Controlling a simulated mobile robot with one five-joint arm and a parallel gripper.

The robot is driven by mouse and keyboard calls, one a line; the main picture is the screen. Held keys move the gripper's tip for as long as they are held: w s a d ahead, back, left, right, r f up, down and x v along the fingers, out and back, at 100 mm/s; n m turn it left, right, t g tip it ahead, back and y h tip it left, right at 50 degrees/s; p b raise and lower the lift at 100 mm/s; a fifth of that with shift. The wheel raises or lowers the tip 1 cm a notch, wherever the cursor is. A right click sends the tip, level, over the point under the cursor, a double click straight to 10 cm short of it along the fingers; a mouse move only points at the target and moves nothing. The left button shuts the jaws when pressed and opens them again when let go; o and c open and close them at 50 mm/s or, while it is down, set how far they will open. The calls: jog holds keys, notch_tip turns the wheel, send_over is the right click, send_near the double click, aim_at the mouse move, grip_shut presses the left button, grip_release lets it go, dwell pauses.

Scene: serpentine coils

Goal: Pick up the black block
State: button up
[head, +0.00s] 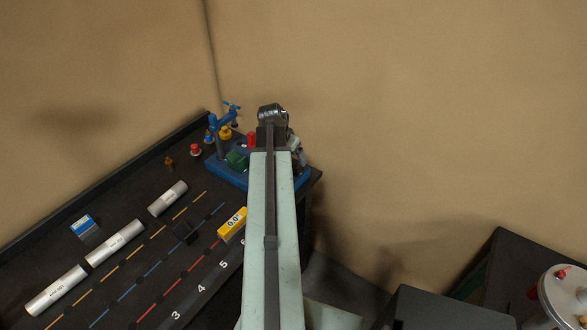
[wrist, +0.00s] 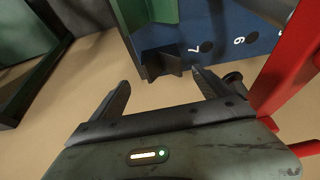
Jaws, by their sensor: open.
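A small black block (head: 185,232) lies on the black table by the blue dashed line, low in contrast against it. My gripper (wrist: 161,80) is open, with its two dark fingers spread and nothing held between them. In the wrist view a dark, angular piece (wrist: 160,62) sits at the edge of the numbered surface, just beyond the gap between the fingertips. I cannot tell whether it is the same black block. In the head view my arm reaches away toward the table's far right corner, and its fingertips are not clearly visible.
The black table (head: 130,215) bears silver cylinders (head: 115,243), a yellow box (head: 232,225) and a blue-tipped piece (head: 83,226). A blue stand (head: 224,170) with coloured parts is beside my arm's end. A red frame (wrist: 285,70) stands right of the fingers in the wrist view.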

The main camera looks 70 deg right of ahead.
aim_at(295, 165)
jog(key=shift+b+x, duration=0.5)
jog(key=shift+x, duration=0.45)
jog(key=shift+s+d+f, duration=0.1)
jog(key=shift+s+d, duration=0.05)
jog(key=b+x, duration=0.5)
jog(key=shift+w+d+f, duration=0.1)
jog(key=shift+w, duration=0.15)
grip_shut()
